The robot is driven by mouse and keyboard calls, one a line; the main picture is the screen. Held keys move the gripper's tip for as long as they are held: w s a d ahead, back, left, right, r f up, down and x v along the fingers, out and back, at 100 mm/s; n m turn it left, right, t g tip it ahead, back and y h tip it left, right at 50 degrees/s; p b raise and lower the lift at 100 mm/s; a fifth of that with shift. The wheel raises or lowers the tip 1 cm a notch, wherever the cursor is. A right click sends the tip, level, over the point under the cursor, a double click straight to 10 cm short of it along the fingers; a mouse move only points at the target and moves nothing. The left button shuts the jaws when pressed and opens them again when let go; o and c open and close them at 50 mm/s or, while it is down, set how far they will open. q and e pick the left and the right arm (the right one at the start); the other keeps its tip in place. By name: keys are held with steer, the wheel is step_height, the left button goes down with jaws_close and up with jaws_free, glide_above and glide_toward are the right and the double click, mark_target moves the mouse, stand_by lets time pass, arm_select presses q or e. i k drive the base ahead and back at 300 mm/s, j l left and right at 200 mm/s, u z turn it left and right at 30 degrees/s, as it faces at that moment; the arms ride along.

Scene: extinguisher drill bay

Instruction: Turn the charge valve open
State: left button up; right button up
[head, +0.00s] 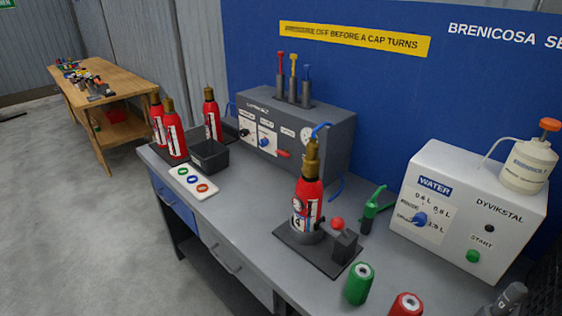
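The grey charging unit (325,135) stands at the back of the bench, with a black knob (244,132), a blue knob (264,142), a red lever (283,154) and a round gauge (305,134) on its front. The red lever lies about level. Its label is too small to read, so I cannot tell for certain which control is the charge valve. A red extinguisher (308,200) with a brass top stands upright in a dark stand (290,243) in front of the unit. A blue hose runs by its top.
Several red extinguishers (174,135), a black bin (209,155) and a ring tray (193,183) stand at left. A white water machine (462,210), a green nozzle (374,208) and green (359,284) and red (405,305) canisters are at right.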

mark_target(285, 153)
steer(key=i+j+z, duration=0.1)
steer(key=z, duration=0.6)
steer(key=j+z, duration=0.35)
steer(key=i+j+z, duration=0.1)
steer(key=j+z, duration=0.6)
